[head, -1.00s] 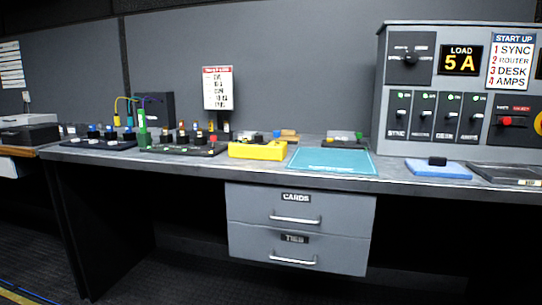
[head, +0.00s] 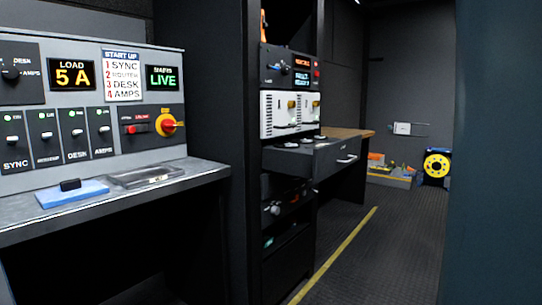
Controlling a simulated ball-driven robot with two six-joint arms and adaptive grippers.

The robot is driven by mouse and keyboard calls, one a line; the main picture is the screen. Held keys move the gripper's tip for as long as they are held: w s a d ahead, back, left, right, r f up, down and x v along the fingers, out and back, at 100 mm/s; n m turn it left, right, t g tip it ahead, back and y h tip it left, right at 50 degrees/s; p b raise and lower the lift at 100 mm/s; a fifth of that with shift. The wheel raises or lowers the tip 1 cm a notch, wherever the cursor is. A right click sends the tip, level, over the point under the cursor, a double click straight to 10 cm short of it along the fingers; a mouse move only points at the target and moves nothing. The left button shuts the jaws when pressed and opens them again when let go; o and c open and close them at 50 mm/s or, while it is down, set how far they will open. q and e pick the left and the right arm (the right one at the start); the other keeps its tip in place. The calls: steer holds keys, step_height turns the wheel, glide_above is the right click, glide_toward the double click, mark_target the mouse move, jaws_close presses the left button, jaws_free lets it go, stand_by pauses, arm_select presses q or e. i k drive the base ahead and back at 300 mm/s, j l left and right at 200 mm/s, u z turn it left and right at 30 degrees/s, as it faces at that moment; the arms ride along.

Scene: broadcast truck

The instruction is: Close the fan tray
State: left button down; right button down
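A dark tray (head: 338,166) sticks out of the equipment rack at the middle of the head view, pulled open towards the right. It has a pale bar handle (head: 347,159) on its front. Several small dark items with light parts lie on its top; they are too small to make out. It looks like the fan tray, but I can read no label on it. Neither of my grippers is in view.
The black rack (head: 236,150) also holds white-fronted units (head: 283,114) above the tray. A power panel (head: 90,112) stands on the desk at left. The floor (head: 365,250) with a yellow line is clear. A dark surface (head: 500,150) fills the right edge.

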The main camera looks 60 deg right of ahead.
mark_target(317, 158)
steer(key=z, duration=2.3)
